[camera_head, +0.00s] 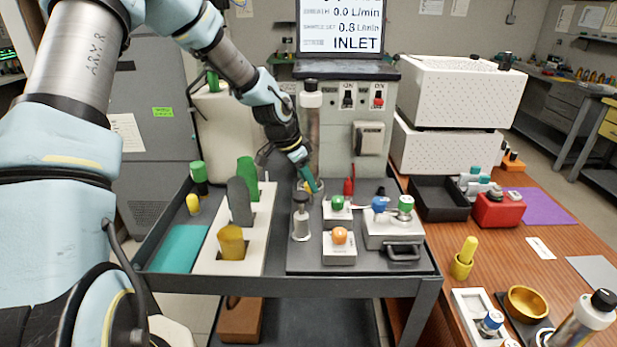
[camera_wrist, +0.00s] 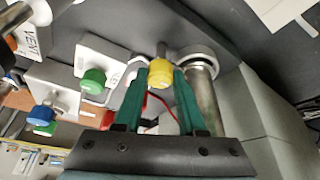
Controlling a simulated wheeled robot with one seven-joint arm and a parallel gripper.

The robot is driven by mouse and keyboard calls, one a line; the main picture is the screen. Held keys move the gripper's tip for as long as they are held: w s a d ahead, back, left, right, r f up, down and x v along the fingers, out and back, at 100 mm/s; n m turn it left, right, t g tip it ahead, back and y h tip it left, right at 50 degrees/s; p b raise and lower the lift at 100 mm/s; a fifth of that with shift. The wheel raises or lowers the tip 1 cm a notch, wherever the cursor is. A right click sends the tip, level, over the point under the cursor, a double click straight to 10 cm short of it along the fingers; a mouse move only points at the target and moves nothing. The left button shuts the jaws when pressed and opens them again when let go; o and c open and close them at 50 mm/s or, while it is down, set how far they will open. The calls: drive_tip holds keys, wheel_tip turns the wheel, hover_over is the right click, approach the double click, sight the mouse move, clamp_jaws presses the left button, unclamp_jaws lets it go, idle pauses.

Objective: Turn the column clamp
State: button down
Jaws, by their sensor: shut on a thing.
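The column (camera_head: 312,125) is an upright metal cylinder with a black cap, standing in front of the machine in the head view. In the wrist view the column (camera_wrist: 203,100) runs just right of my fingers. The clamp's yellow knob (camera_wrist: 161,72) is beside the column. My gripper (camera_wrist: 160,90) has its two teal fingers on either side of this knob and is shut on it. In the head view my gripper (camera_head: 312,186) is low in front of the column, and the yellow knob is hidden there.
A green knob (camera_head: 337,202), an orange knob (camera_head: 340,235) and a grey valve block (camera_head: 393,232) are close by on the cart. A small metal bottle (camera_head: 300,220) stands in front of my gripper. A white rack (camera_head: 215,255) is to the left.

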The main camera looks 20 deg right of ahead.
idle(0.4)
drive_tip(key=c, duration=0.5)
unclamp_jaws()
drive_tip(key=b+v, duration=0.2)
drive_tip(key=v, duration=0.8)
drive_tip(key=shift+r, duration=0.4)
drive_tip(key=shift+a, duration=0.15)
